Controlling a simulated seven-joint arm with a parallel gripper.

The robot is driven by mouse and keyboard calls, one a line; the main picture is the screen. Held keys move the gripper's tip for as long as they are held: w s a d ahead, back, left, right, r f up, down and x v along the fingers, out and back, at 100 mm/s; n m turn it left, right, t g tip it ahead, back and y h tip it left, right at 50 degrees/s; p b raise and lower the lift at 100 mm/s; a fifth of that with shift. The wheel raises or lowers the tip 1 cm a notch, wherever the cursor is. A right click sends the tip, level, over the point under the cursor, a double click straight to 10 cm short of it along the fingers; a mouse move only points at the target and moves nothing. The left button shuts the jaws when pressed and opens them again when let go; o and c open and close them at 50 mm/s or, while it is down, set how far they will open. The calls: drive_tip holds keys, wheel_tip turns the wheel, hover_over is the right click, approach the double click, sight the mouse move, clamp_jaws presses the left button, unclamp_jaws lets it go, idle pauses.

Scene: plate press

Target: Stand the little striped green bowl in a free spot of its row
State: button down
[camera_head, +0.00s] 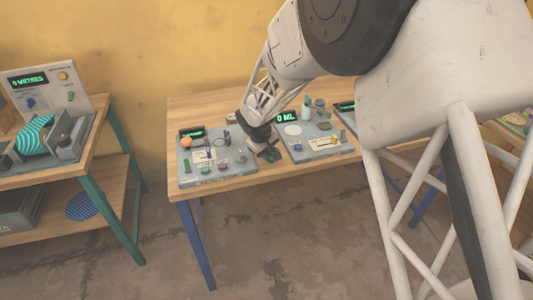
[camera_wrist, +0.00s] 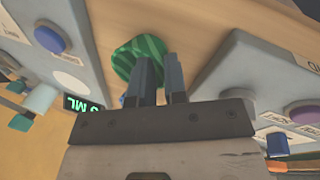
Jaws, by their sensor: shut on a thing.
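My gripper (camera_head: 265,150) is over the middle wooden table, between two grey panels. In the wrist view its dark fingers (camera_wrist: 162,62) are close together and shut on the little striped green bowl (camera_wrist: 134,60). The bowl shows beyond and to the left of the fingers, which cover part of it. In the head view the bowl is only a small dark green patch at the fingertips (camera_head: 271,155). Bare wood shows beyond the bowl in the wrist view; I cannot tell whether the bowl touches it. I cannot make out a row of bowls.
A left panel (camera_head: 201,177) carries knobs and an orange ball (camera_head: 186,142). A right panel (camera_head: 325,153) carries a pale disc (camera_head: 293,129), a bottle (camera_head: 306,112) and a green display.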

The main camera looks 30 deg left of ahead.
drive_tip(key=shift+f, duration=0.1)
drive_tip(key=c, duration=1.2)
unclamp_jaws()
drive_tip(key=shift+o, duration=0.2)
drive_tip(key=v, duration=1.2)
